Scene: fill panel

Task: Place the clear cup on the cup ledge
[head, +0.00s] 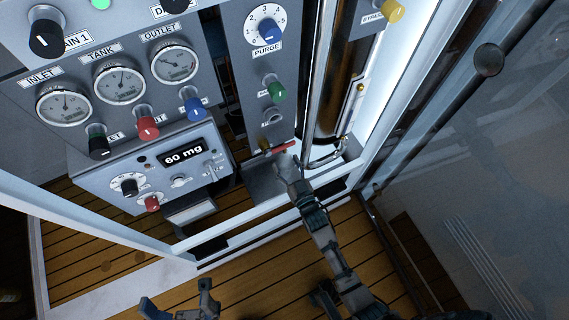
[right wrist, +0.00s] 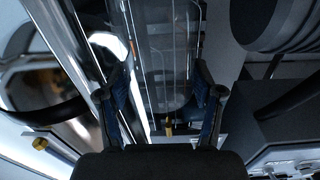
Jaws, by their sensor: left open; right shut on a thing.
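My right gripper (head: 284,158) reaches in at the lower end of the grey PURGE panel, close to a red bar (head: 284,147). In the right wrist view its two fingers (right wrist: 162,98) stand apart on either side of a see-through, rounded shape, which looks like the clear cup (right wrist: 160,70). The cup is hard to make out in the head view. A grey metal ledge (head: 262,184) lies below and left of the right gripper and looks like the cup ledge. My left gripper (head: 179,308) is open and empty at the bottom of the head view, over the wooden floor.
The control box with the 60 mg display (head: 184,155) stands left of the ledge. Gauges and coloured knobs fill the panel above. A dark upright cylinder (head: 332,75) with pipes stands close to the right gripper. A white frame bar (head: 235,232) crosses in front; a glass pane is at right.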

